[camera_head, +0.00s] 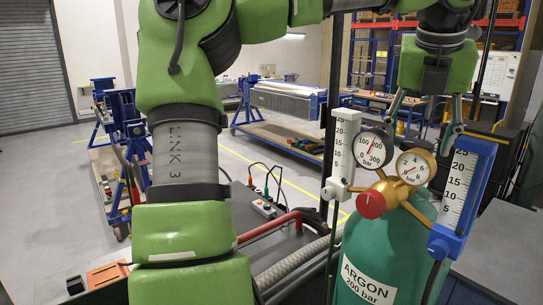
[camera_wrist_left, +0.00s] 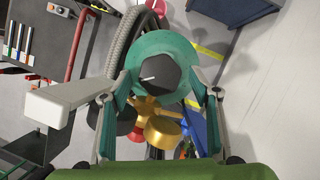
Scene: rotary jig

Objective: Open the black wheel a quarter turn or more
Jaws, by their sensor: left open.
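The black wheel (camera_wrist_left: 160,76) shows in the left wrist view as a dark faceted knob with a white mark pointing left, over the green argon cylinder (camera_wrist_left: 180,48). My left gripper (camera_head: 418,132) is open, pointing down over the cylinder top. In the wrist view its two teal fingers (camera_wrist_left: 160,88) stand on either side of the wheel, with gaps; I cannot tell their exact height against it. My right gripper is not in view.
A brass regulator (camera_head: 407,190) with two round gauges (camera_head: 411,168) and a red knob (camera_head: 370,204) sits in front. A white flowmeter (camera_head: 342,145) and a blue-framed one (camera_head: 466,188) flank it closely. A grey table (camera_head: 505,245) lies right.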

